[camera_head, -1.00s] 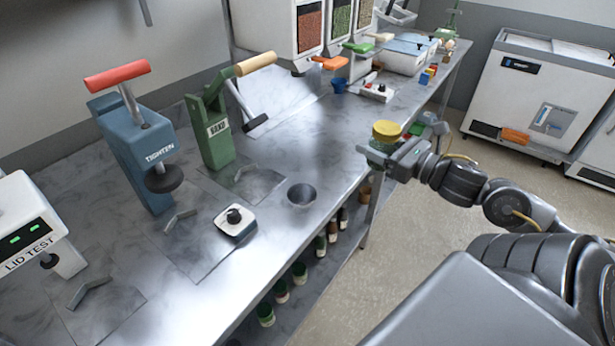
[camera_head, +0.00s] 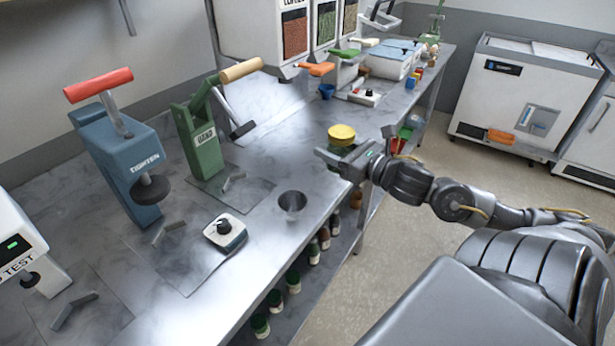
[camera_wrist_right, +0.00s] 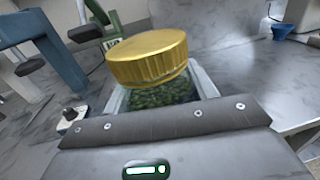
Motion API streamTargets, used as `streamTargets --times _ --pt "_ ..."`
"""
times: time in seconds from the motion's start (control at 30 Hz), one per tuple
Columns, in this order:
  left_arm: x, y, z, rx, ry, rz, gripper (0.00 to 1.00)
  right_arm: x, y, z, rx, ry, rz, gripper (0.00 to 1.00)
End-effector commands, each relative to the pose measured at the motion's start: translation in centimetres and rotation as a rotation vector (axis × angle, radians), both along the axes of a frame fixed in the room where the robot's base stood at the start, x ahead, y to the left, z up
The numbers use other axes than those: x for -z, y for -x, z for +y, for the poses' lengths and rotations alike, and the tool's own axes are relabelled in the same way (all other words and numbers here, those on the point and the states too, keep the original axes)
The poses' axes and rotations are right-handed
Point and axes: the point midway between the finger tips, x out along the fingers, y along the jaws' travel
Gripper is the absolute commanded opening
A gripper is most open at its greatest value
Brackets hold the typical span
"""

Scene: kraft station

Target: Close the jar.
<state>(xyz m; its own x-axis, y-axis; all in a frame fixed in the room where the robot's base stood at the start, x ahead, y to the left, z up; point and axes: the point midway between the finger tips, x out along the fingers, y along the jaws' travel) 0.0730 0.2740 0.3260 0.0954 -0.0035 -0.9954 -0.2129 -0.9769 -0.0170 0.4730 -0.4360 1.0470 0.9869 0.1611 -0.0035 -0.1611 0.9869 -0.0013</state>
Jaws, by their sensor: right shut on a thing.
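The jar (camera_wrist_right: 165,95) shows in the right wrist view as a clear body with green contents under a yellow lid (camera_wrist_right: 148,57). The lid sits on top of the jar; I cannot tell how tightly. My right gripper (camera_head: 343,157) is shut around the jar and holds it near the table's front edge, with the yellow lid (camera_head: 341,134) on top in the head view. The blue TIGHTEN press (camera_head: 128,165) with a red handle and a dark round pad stands to the left on the table. My left gripper is not in view.
A green lever press (camera_head: 197,140) stands behind the blue one. A white unit with a black knob (camera_head: 225,232) and a metal cup (camera_head: 292,203) sit nearer the front edge. The white LID TEST machine (camera_head: 18,245) is at far left. Dispensers (camera_head: 300,35) stand at the back.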

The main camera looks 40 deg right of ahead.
Motion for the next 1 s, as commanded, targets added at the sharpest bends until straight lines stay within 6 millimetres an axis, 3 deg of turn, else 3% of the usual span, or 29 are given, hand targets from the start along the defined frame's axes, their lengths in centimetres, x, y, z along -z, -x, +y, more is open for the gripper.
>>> streamTargets --times 0.1,0.4,0.87,1.0 --pt "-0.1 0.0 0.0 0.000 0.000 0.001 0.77 0.4 -1.6 1.0 0.000 -0.002 -0.008 0.00" --pt "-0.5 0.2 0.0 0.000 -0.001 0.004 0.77 4.9 -4.5 3.0 0.002 -0.004 -0.003 0.00" --pt "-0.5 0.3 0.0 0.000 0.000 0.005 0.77 5.9 -5.0 3.3 0.002 -0.002 -0.002 0.00" --pt "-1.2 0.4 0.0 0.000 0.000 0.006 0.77 7.5 -5.5 3.7 0.002 -0.005 0.003 0.00"
